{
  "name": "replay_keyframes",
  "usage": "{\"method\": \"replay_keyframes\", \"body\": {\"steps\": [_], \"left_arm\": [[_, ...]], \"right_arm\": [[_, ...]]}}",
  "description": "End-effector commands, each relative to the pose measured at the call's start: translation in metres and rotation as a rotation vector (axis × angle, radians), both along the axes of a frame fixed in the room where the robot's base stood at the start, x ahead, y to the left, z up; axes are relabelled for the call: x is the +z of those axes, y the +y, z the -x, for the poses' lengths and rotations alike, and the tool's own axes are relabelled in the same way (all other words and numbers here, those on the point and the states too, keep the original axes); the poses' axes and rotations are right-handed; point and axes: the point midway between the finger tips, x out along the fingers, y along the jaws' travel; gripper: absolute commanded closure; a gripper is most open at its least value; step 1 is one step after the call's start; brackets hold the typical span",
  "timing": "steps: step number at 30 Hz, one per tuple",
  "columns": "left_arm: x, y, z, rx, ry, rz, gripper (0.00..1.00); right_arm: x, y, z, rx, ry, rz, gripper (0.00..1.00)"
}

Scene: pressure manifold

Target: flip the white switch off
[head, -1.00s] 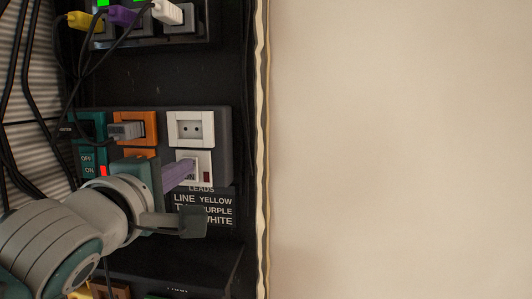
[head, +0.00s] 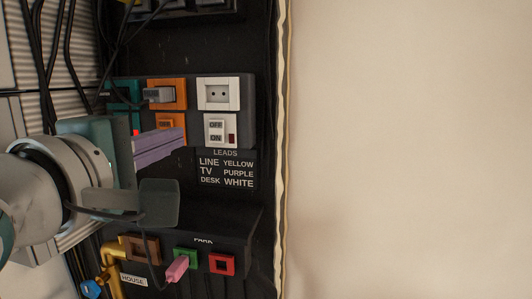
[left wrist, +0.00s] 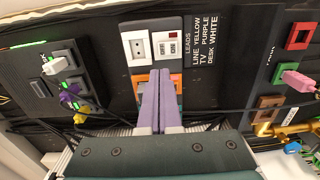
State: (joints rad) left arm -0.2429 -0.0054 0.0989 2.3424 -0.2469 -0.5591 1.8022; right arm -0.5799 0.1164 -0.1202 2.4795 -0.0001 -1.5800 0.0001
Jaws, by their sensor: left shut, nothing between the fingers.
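The white switch (head: 215,130) has OFF and ON keys and a dark red window at its right. It sits at the lower right of the grey panel, below a white socket (head: 218,94). It also shows in the left wrist view (left wrist: 168,47). I cannot tell which way it is set. My left gripper (head: 184,138) is shut and empty. Its lilac fingertips are left of the white switch, in front of the lower part of the orange switch (head: 165,122). In the left wrist view the closed fingers (left wrist: 157,75) point just below the white switch, apart from it in the picture.
A grey plug (head: 157,95) sits in the orange socket. A teal unit with a red light is partly hidden at left. A leads label (head: 226,172) and the park row with a pink plug (head: 177,268) lie below. Cables hang at left. Plain wall fills the right.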

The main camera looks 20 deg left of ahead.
Motion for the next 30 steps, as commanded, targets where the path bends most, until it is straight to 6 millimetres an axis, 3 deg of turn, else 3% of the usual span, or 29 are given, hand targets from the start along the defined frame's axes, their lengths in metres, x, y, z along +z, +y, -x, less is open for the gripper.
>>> {"method": "replay_keyframes", "body": {"steps": [6,23,26,30], "left_arm": [[0.000,-0.004,0.017,-0.001,0.001,0.002,1.00],[0.002,-0.005,0.018,-0.001,0.007,-0.004,1.00],[-0.004,-0.008,0.020,-0.014,0.080,-0.069,1.00],[-0.030,-0.023,0.035,-0.111,0.359,-0.328,1.00]], "right_arm": [[-0.008,0.000,0.000,0.001,0.000,0.001,0.50],[-0.007,-0.002,0.000,0.004,-0.001,0.007,0.50],[0.002,-0.002,0.000,0.004,-0.001,0.007,0.50],[0.028,-0.002,0.000,0.004,0.000,0.007,0.50]]}}
